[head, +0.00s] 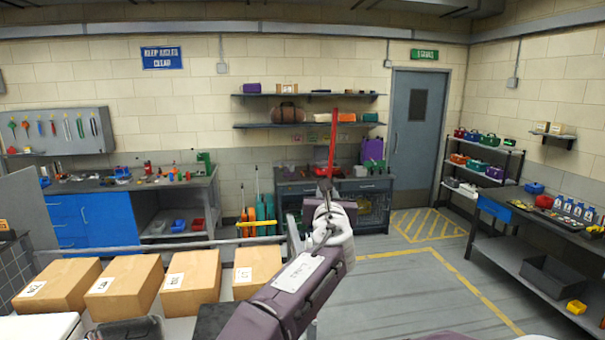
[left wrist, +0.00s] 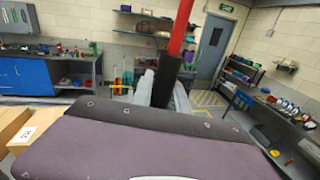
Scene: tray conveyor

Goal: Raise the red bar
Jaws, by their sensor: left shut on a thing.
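The red bar (head: 333,140) stands upright, slightly tilted, in front of the back shelves in the head view. My left gripper (head: 326,202) is shut on its lower end, and my arm reaches up to it from the bottom of the picture. In the left wrist view the red bar (left wrist: 182,25) rises out of the top of the frame, above a black lower part (left wrist: 167,77). The fingers largely hide the bar's bottom end. My right gripper is in neither view.
Several cardboard boxes (head: 190,277) stand in a row at the lower left, beside a grey rail (head: 150,246). A workbench (head: 515,211) with small items is at the right. Open floor (head: 400,295) lies between, towards the grey door (head: 413,135).

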